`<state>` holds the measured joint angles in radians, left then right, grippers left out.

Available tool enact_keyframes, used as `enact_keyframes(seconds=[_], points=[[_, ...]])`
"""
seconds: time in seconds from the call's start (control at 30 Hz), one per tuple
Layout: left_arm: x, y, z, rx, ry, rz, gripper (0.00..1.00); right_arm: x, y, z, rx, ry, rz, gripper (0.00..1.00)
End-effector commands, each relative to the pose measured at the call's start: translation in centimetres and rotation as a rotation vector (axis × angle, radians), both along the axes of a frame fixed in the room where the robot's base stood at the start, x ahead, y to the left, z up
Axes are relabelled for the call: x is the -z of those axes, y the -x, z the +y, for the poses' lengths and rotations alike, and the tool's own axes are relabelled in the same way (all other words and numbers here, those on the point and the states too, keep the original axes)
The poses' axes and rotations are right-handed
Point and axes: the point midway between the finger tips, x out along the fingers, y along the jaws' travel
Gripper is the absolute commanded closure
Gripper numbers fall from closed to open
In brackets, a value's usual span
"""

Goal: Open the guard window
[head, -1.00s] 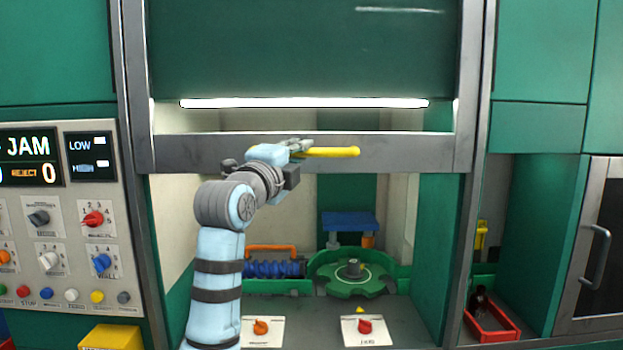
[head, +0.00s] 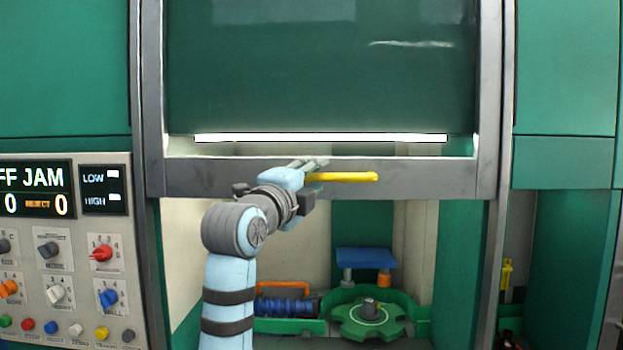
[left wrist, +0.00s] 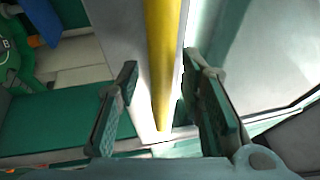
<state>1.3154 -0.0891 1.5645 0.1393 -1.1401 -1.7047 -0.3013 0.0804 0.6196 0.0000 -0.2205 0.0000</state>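The guard window (head: 320,70) is a dark glass pane in a grey metal frame, with a broad grey bottom rail (head: 420,178). The rail stands partway up, with open space below it. A yellow bar handle (head: 345,177) runs across the front of the rail. My left gripper (head: 318,170) is at the left part of this handle. In the left wrist view the handle (left wrist: 162,60) passes between the two fingers of the gripper (left wrist: 165,105), with a visible gap on each side. The fingers are apart. My right gripper is not in view.
A control panel (head: 70,250) with knobs and buttons is on the left. Below the rail, inside the bay, are a green toothed wheel (head: 368,318), a blue roller (head: 285,307) and a blue platform (head: 365,258). A white light strip (head: 320,137) crosses above the rail.

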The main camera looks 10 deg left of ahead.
Motion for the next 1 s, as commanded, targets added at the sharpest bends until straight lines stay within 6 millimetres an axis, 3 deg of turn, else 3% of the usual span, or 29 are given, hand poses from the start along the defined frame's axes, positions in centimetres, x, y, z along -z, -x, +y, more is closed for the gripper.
enact_keyframes(seconds=[0.17,0.5,0.6,1.0], points=[[0.1,1.1,0.3,-0.002,0.001,-0.002,0.65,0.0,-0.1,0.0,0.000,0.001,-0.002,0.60],[1.7,9.5,2.1,-0.002,0.000,-0.003,0.65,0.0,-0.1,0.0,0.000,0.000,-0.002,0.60],[2.0,10.9,2.4,-0.002,0.001,-0.001,0.65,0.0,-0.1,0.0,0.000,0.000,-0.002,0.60],[2.1,11.5,2.5,-0.001,0.000,0.001,0.65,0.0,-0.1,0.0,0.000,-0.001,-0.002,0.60]])
